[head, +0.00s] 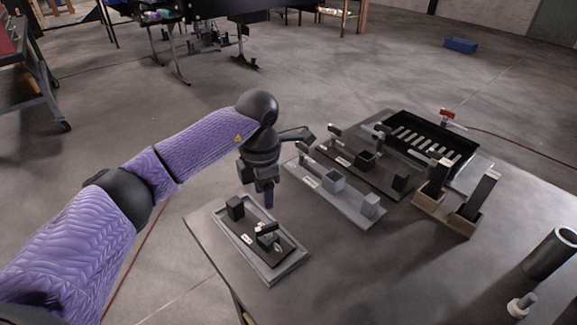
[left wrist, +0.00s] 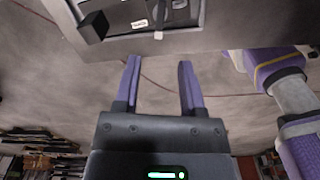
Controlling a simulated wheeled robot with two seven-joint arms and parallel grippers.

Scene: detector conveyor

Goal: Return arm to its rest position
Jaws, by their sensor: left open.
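My left arm comes in from the left of the head view in a purple quilted sleeve, bent over the near left corner of the table. My left gripper (head: 265,193) points down just behind the small grey tray (head: 290,274), apart from it. In the left wrist view the left gripper (left wrist: 159,80) has its two purple fingers apart with nothing between them. Bare floor and the table edge show beyond the fingers. My right gripper is not in view.
The table (head: 330,265) holds the tray with dark blocks, a light grey fixture board (head: 318,186), a dark board, a black slotted bin (head: 400,137), a wooden holder (head: 445,215) and a dark cylinder (head: 550,252).

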